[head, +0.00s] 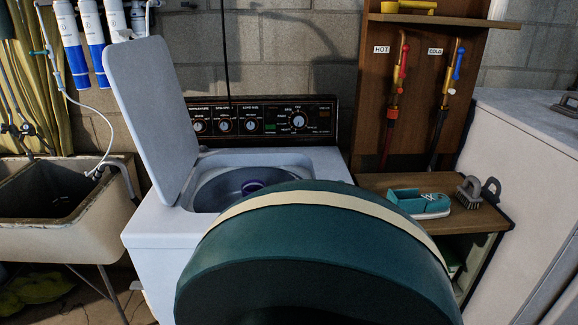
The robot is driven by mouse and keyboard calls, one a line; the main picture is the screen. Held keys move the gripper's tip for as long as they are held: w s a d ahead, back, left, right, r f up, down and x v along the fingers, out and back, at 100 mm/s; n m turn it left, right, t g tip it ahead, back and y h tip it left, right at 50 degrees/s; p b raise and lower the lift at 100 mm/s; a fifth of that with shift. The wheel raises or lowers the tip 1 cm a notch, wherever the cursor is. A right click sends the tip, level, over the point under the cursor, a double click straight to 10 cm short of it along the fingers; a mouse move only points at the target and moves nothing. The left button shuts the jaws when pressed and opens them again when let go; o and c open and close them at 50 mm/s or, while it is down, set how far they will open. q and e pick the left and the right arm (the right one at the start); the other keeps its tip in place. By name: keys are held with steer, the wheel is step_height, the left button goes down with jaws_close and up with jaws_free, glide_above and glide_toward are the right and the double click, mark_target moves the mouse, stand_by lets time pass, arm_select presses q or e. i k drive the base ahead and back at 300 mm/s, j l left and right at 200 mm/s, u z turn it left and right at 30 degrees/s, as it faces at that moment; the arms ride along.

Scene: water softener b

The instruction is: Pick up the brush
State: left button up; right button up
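The brush (469,193) is dark grey with bristles on its underside. It rests at the right end of a small wooden-topped stand (480,222), right of the washing machine. A dark looped part (491,189) shows just behind its right side; I cannot tell whether it belongs to the brush. A teal and white object (421,203) sits just left of the brush, with a small gap. Neither of my grippers is in view.
A large dark-green rounded shape with a cream band (310,205) fills the lower middle, close to the camera. Behind it stands a white washing machine (160,230) with its lid up. A white cabinet (525,165) bounds the stand at right. A sink (75,240) is at left.

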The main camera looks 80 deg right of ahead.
mark_target(468, 197)
steer(key=z, duration=3.8)
steer(key=i+l, duration=0.3)
steer(key=l, duration=0.15)
steer(key=i+l, duration=0.25)
steer(key=l, duration=0.2)
steer(key=i+l+u, duration=0.15)
steer(key=l+u, duration=0.15)
steer(key=u, duration=0.2)
steer(key=i+l+u, duration=0.1)
steer(key=l+u, duration=0.25)
steer(key=u, duration=0.15)
